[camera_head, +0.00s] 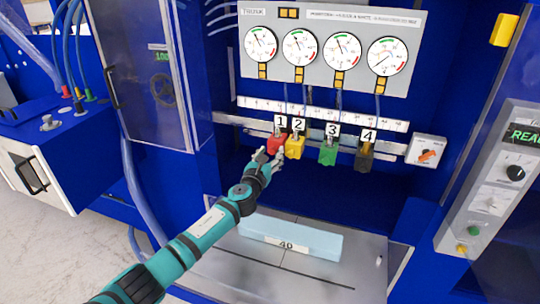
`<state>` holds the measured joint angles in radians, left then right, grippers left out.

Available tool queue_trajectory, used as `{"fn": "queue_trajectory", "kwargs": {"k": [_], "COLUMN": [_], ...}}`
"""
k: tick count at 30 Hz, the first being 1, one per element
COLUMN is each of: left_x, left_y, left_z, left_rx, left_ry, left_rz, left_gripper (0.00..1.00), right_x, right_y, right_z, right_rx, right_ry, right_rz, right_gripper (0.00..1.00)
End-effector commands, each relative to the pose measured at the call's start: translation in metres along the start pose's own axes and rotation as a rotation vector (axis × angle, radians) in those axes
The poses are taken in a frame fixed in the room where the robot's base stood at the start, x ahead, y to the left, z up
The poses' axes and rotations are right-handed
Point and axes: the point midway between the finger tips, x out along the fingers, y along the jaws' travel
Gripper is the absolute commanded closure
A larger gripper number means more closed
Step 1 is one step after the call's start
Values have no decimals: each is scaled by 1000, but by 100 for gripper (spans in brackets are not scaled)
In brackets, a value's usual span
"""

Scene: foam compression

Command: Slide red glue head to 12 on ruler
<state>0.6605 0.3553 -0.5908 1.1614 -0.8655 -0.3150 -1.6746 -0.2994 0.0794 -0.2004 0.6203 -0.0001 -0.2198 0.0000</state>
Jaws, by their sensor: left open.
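The red glue head (276,144) hangs on the rail below the label 1, at the left end of the row. The white ruler (340,120) runs behind and above the heads; its numbers are too small to read surely. My left gripper (267,162) is open, with its fingers just below and left of the red head. I cannot tell whether a finger touches the head. My right gripper is not in view.
The yellow head (295,147) sits close right of the red one, then the green head (328,154) and the dark head (364,158). A light blue foam block (290,236) lies on the grey table (350,272) below. An orange knob (428,156) is at the rail's right end.

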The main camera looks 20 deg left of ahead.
Motion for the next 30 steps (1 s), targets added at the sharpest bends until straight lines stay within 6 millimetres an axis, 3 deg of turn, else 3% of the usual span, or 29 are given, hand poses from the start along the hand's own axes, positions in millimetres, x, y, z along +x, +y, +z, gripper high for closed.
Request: {"fn": "queue_trajectory", "kwargs": {"k": [2, 11, 30], "left_x": [0, 0, 0], "left_y": [0, 0, 5], "left_z": [0, 0, 0], "left_rx": [0, 0, 1], "left_ry": [0, 0, 0], "left_rz": [0, 0, 1], "left_gripper": [60, 99, 100], "right_x": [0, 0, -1], "right_y": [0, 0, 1], "right_z": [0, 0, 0], "right_rx": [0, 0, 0], "right_ry": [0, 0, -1], "right_rz": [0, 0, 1], "right_gripper": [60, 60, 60]}}
